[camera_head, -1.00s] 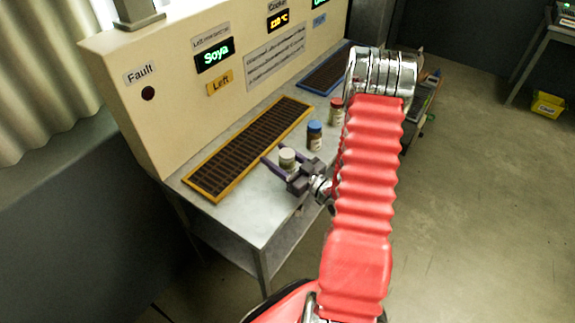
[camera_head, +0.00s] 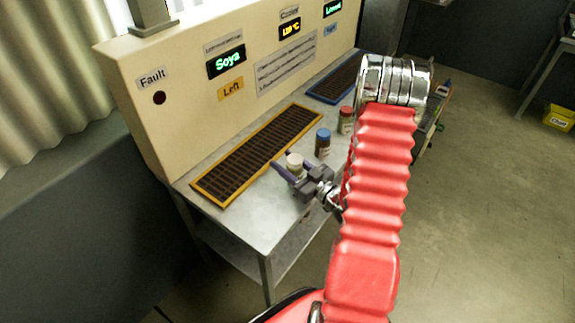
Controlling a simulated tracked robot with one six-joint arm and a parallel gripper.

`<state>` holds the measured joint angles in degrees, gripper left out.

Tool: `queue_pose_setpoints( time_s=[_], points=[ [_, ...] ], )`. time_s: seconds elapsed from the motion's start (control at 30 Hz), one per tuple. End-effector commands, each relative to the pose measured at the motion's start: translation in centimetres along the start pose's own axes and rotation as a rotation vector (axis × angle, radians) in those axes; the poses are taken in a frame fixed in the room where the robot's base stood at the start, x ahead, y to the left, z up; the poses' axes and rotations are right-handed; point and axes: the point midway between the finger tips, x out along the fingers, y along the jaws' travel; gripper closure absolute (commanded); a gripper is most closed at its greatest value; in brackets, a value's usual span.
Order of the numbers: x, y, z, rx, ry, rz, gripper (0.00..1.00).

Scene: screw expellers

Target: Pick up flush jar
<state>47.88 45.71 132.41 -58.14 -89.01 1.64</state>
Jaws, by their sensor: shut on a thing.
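A small jar with a cream-white lid (camera_head: 294,161) stands at the front of the grey bench, right of the yellow-framed grate. My gripper (camera_head: 293,168), with dark purple fingers, is shut on this jar, one finger on each side. The jar looks upright; I cannot tell whether its base touches the bench. A blue-lidded jar (camera_head: 323,143) and a red-lidded jar (camera_head: 346,121) stand apart, further back along the bench. The jar labels are too small to read, so I cannot tell which is named flush.
The yellow-framed grate (camera_head: 259,152) lies left of the held jar, and a blue-framed grate (camera_head: 335,82) lies further back. The cream panel (camera_head: 183,111) with displays rises behind them. The bench front (camera_head: 247,219) is clear. My red arm hides part of the bench's right side.

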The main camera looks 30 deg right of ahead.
Motion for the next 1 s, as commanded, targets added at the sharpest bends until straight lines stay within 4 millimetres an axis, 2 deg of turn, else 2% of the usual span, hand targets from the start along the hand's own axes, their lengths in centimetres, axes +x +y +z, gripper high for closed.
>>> queue_pose_setpoints(
  time_s=[0.63, 0.8, 1.0],
  points=[
    [0.0, 0.0, -7.8, -0.003, 0.002, 0.001, 0.86],
    [0.0, 0.0, -9.0, -0.002, 0.002, 0.001, 0.86],
    [0.0, 0.0, -9.4, -0.001, 0.001, 0.001, 0.86]
  ],
)
